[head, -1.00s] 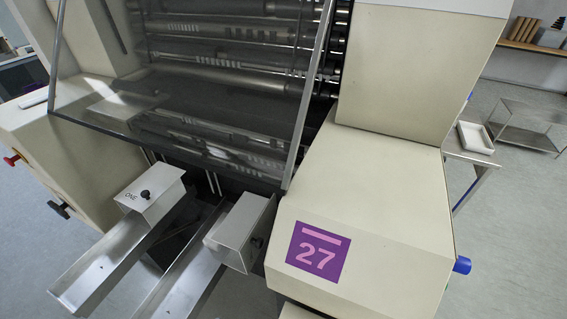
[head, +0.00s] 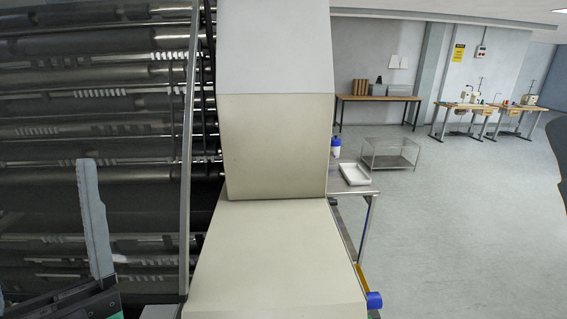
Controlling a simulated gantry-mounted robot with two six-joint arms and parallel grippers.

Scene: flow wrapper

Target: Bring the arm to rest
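A gripper with a grey upright finger (head: 95,225) and a dark body shows at the lower left of the head view. It appears to be my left gripper. Only one finger is clear, so I cannot tell whether it is open or shut, and I see nothing held in it. It stands in front of the flow wrapper's dark rollers (head: 100,130). My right gripper is not in view. The wrapper's cream housing (head: 270,250) fills the middle of the view.
A metal guard edge (head: 188,150) runs upright beside the housing. A blue knob (head: 374,300) sticks out at its lower right. Behind are a side table with a white tray (head: 354,174) and a metal trolley (head: 390,154). The floor at right (head: 470,230) is clear.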

